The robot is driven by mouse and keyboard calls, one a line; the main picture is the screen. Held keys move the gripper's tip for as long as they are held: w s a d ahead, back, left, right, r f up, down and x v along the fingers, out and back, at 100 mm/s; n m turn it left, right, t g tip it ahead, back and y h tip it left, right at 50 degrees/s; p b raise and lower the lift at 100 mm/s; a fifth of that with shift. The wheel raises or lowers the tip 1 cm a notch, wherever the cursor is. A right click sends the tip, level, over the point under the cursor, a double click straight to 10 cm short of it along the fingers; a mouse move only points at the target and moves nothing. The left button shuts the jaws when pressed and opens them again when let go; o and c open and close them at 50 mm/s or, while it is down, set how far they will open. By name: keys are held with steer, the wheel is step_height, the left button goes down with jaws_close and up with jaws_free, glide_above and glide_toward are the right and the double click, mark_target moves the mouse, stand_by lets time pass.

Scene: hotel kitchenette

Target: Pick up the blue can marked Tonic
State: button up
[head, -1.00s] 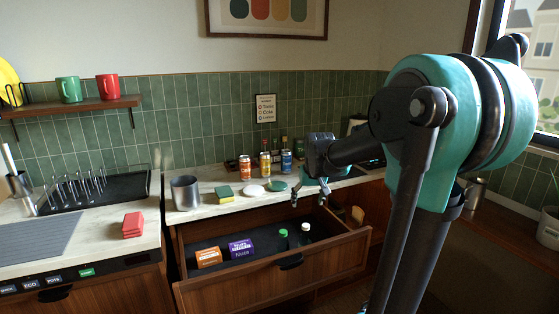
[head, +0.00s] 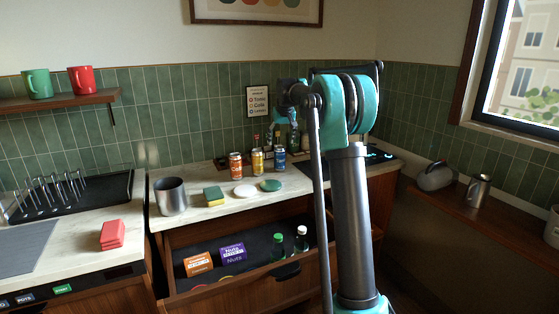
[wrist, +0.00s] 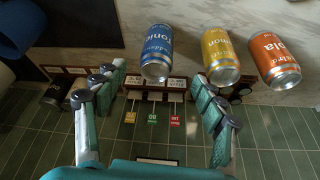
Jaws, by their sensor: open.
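The blue can (head: 279,157) stands on the counter in the head view, right of a yellow can (head: 257,161) and an orange can (head: 236,165). In the wrist view, the blue can (wrist: 157,52) shows part of a word ending in "onic". The yellow can (wrist: 219,58) and orange can (wrist: 274,60) are to its right there. My gripper (wrist: 159,73) is open and empty, and the blue can's end appears between its fingertips. I cannot tell how far apart they are in depth. In the head view my arm mostly hides the gripper.
A drawer (head: 290,283) stands open below the counter, holding boxes and bottles. A sponge (head: 214,196), discs and a metal cup (head: 171,197) sit left and in front of the cans. Bottles (head: 293,138) and a tiled wall are close behind.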

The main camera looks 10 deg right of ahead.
mark_target(280, 149)
steer(key=x, duration=0.6)
steer(key=shift+w+f, duration=0.15)
steer(key=shift+f, duration=0.15)
steer(key=shift+x, duration=2.8)
steer(key=shift+d, duration=0.15)
steer(key=c, duration=1.5)
steer(key=shift+o, duration=0.2)
